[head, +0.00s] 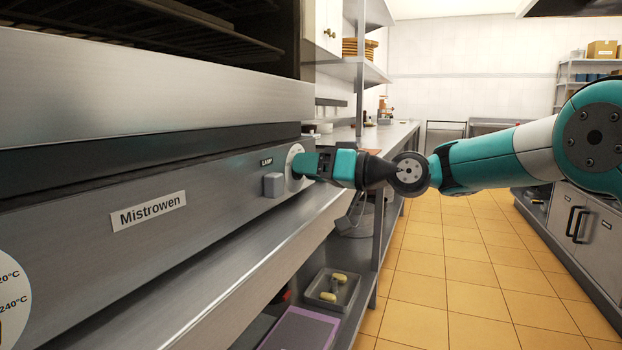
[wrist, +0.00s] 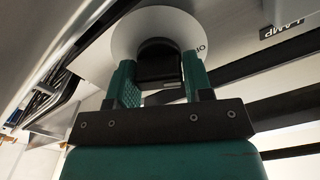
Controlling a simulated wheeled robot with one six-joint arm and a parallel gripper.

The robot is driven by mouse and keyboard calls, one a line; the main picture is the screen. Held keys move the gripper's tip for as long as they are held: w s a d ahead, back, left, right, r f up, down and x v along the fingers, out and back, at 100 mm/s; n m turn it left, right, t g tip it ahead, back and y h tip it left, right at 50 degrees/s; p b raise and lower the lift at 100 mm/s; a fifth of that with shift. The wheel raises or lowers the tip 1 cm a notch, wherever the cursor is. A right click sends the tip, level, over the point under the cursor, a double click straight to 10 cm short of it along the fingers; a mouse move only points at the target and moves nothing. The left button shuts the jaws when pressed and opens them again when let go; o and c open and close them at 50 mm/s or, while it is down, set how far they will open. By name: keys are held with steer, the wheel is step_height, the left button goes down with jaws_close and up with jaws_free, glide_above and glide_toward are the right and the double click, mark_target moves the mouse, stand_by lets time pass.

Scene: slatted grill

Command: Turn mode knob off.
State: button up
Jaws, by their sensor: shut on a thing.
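The mode knob (wrist: 158,62) is a dark knob on a pale round dial plate (wrist: 127,38) in the wrist view. My gripper (wrist: 158,84) reaches up to it, with one teal finger on each side, shut on the knob. In the head view my gripper (head: 304,163) meets the pale dial plate (head: 293,165) on the front panel, and its fingers hide the knob there. Most of the dial's markings are hidden or too small to read, so I cannot tell the knob's setting.
A grey square lamp button (head: 273,185) sits just left of the dial, under a LAMP label. A temperature dial (head: 12,300) shows at the lower left. A steel ledge (head: 250,275) runs below the panel. The tiled floor (head: 450,285) is clear.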

stand_by(0.6)
steer(key=o, duration=0.8)
steer(key=shift+n, duration=0.3)
steer(key=shift+o, duration=0.2)
steer(key=shift+d, duration=0.1)
steer(key=v, duration=1.7)
steer(key=shift+d, duration=0.15)
steer(key=shift+s, duration=0.1)
